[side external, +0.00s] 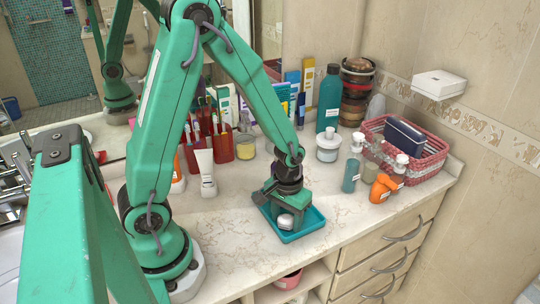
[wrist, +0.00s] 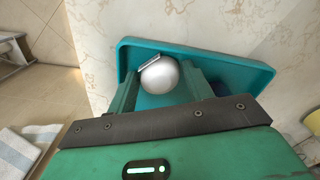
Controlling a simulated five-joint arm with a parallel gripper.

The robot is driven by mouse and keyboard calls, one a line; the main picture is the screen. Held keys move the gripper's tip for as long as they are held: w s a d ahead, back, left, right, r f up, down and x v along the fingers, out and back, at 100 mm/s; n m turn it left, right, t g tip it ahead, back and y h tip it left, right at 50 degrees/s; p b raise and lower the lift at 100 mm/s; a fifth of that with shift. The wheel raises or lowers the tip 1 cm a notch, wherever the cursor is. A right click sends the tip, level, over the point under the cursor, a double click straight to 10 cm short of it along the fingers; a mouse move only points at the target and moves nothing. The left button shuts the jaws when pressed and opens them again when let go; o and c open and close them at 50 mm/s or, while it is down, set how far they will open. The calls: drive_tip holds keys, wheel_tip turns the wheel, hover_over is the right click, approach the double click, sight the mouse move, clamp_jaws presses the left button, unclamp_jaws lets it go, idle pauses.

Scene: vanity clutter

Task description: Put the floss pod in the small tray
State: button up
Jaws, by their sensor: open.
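The floss pod (wrist: 160,76) is a small rounded white-silver thing in the wrist view, between the two fingers of my gripper (wrist: 163,78). It also shows in the side view (side external: 285,221), low at my gripper (side external: 283,218). The small tray (wrist: 240,72) is teal with a raised rim and lies under the pod and fingers. In the side view the tray (side external: 313,219) sits near the front edge of the counter. My gripper is open, with its fingers on either side of the pod over the tray. I cannot tell whether the pod touches the tray floor.
A white tube (side external: 206,172) and red holder (side external: 220,148) stand behind to the left. A white jar (side external: 328,146), teal bottle (side external: 351,174), orange item (side external: 381,188) and pink basket (side external: 425,160) are to the right.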

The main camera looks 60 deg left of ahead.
sight(286, 217)
drive_tip(key=shift+r, duration=0.1)
wheel_tip(286, 217, up, 12)
idle(0.8)
drive_tip(key=shift+r, duration=0.15)
idle(0.4)
drive_tip(key=s+r+m+t, duration=0.4)
drive_tip(key=s+r, duration=0.4)
drive_tip(key=r, duration=0.3)
drive_tip(key=shift+s+r+m+t, duration=0.25)
drive_tip(key=shift+s+m+t, duration=0.05)
drive_tip(key=shift+t, duration=0.5)
